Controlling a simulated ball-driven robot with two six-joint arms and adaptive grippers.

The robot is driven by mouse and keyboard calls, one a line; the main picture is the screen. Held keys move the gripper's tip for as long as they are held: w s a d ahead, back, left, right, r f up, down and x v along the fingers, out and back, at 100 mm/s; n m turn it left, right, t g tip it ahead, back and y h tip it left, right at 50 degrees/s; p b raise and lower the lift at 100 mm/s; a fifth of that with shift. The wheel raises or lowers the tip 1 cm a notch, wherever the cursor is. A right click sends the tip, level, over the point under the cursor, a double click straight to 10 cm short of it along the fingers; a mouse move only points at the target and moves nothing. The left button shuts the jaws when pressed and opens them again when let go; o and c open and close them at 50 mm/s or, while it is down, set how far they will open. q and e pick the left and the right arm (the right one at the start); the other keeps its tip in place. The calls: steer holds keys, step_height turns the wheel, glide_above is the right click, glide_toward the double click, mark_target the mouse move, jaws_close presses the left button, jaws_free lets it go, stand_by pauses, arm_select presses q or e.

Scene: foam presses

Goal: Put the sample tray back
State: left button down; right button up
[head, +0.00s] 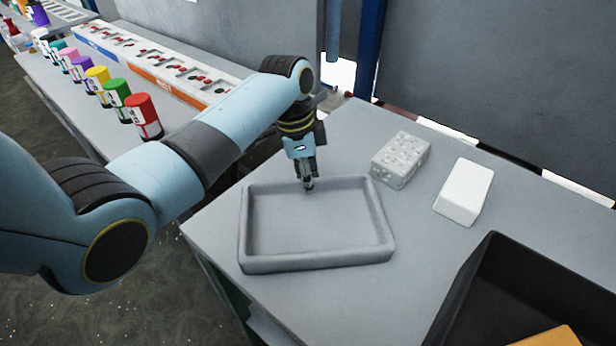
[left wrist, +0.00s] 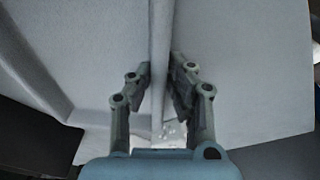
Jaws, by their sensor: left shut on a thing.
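The sample tray (head: 318,262) is a grey, shallow, rectangular tray with raised walls, and it looks empty. In the head view it is on the grey table near the table's left edge. My left gripper (head: 308,186) is at the tray's far wall, pointing down. In the left wrist view the tray (left wrist: 158,50) shows with its wall running between the two fingers of my left gripper (left wrist: 160,85), which is shut on that wall. I cannot tell whether the tray is touching the table. My right gripper is not in view.
A pitted light block (head: 400,160) and a smooth white block (head: 464,191) stand right of the tray on the table (head: 400,290). A black bin (head: 480,275) with something orange in it is at the lower right. Several coloured containers (head: 144,117) line another bench at left.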

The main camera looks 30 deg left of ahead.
arm_select(q)
steer(key=c, duration=1.7)
jaws_free()
steer(key=shift+f, duration=0.1)
steer(key=o, duration=0.4)
steer(key=shift+o, duration=0.2)
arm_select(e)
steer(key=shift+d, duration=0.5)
arm_select(q)
step_height(320, 180, up, 12)
steer(key=a, duration=0.2)
steer(key=shift+s+b, duration=0.25)
steer(key=shift+b, duration=0.2)
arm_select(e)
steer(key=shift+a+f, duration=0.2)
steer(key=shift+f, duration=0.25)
